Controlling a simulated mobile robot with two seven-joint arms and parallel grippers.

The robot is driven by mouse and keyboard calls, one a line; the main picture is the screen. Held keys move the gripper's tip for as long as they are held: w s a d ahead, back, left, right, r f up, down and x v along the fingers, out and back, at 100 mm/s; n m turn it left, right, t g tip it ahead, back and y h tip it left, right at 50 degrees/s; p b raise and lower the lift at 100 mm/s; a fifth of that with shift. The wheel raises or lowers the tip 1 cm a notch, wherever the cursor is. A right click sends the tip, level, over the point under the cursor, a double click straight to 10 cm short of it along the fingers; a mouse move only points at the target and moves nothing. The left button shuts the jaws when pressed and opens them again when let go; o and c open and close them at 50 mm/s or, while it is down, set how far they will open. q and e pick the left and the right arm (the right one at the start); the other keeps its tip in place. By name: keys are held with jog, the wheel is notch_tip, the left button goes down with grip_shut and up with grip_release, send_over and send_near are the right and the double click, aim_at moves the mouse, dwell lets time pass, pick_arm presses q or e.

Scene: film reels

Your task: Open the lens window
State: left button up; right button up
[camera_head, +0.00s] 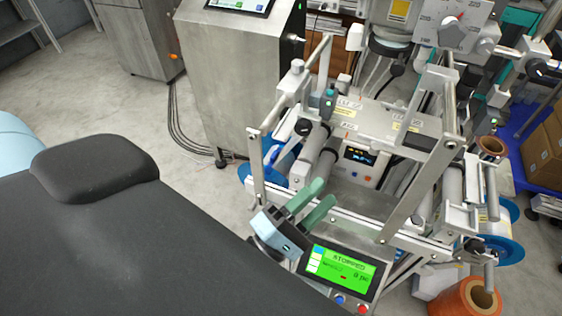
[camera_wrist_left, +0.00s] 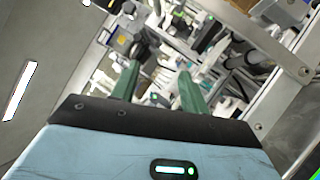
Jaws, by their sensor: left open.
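The grey metal machine (camera_head: 375,128) stands on the right of the head view, with a frame of upright bars around its rollers. I cannot tell for certain which part is the lens window. A small dark device with a green top (camera_head: 328,103) sits on the far side of the frame. My left gripper (camera_head: 326,194) has green fingers, apart and empty, above the machine's near edge and just behind the green screen. In the left wrist view the gripper's fingers (camera_wrist_left: 158,78) point at the machine's bars, with nothing between them. My right gripper is out of view.
A green display (camera_head: 342,268) reading "STOPPED" is at the machine's front. A slanted bar (camera_head: 415,195) stands to the gripper's right. A steel cabinet (camera_head: 232,85) stands behind. An orange-brown roll (camera_head: 468,298) is at the lower right. The floor at left is open.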

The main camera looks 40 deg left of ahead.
pick_arm(q)
jog(key=s+a+f+m+g+h, duration=0.1)
jog(key=s+f+m+g, duration=0.2)
jog(key=f+m, duration=0.4)
jog(key=s+f+m+g+h, duration=0.2)
jog(key=s+f+m+g, duration=0.1)
jog(key=f+m, duration=0.3)
jog(key=shift+s+a+f+m+g, duration=0.4)
jog(key=shift+f+g, duration=0.1)
jog(key=shift+f, duration=0.25)
jog(key=shift+w+r, duration=0.1)
jog(key=shift+w, duration=0.05)
